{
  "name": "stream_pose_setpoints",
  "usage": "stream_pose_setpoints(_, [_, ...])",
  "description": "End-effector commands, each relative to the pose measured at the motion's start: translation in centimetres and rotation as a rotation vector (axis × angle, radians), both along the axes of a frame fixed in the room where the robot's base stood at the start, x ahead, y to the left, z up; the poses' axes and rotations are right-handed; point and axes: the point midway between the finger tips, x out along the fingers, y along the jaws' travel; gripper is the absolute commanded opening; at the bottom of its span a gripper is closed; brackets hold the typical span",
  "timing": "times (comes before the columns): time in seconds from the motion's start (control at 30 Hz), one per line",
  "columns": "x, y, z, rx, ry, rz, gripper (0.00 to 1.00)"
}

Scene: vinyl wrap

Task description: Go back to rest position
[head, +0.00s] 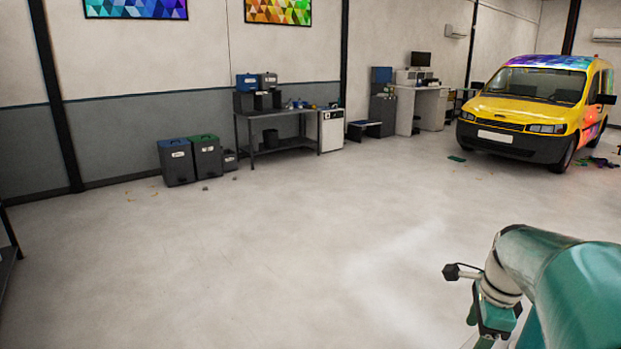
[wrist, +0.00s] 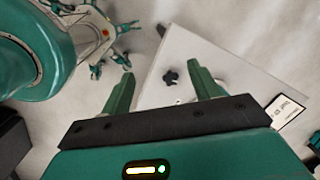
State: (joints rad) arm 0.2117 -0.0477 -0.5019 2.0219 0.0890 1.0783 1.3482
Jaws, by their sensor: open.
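My gripper (wrist: 160,82) shows in the wrist view, with its two green fingers spread apart and nothing between them. Beyond the fingers is a pale flat surface with a small black object (wrist: 171,77) on it. The object lies apart from the fingers as far as I can tell. In the head view my teal arm is at the lower right, and the fingers cannot be made out there.
Bins (head: 176,162), a workbench (head: 275,115), a white cabinet (head: 331,131) and a desk (head: 418,105) stand along the back wall. A yellow van (head: 520,113) is at the right, with dark scraps (head: 602,162) beside it. The middle floor is clear.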

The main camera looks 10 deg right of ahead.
Motion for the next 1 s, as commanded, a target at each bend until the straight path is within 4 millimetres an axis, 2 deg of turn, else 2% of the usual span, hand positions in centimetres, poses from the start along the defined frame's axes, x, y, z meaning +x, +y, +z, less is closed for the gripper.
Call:
stream_pose_setpoints(0.03, [0.3, 2.7, 0.9, -0.018, -0.041, 0.156, 0.62])
stream_pose_setpoints(0.2, [0.1, 11.0, 2.8, -0.129, -0.145, 0.709, 0.62])
stream_pose_setpoints(0.4, [-2.3, 19.6, 4.0, -0.339, -0.232, 1.344, 0.62])
stream_pose_setpoints(0.5, [-3.9, 23.0, 4.1, -0.465, -0.251, 1.629, 0.62])
stream_pose_setpoints(0.6, [-5.3, 25.2, 3.9, -0.572, -0.250, 1.842, 0.62])
stream_pose_setpoints(0.7, [-6.0, 26.3, 3.8, -0.639, -0.243, 1.964, 0.62])
stream_pose_setpoints(1.0, [-6.3, 26.6, 3.6, -0.660, -0.238, 2.005, 0.62])
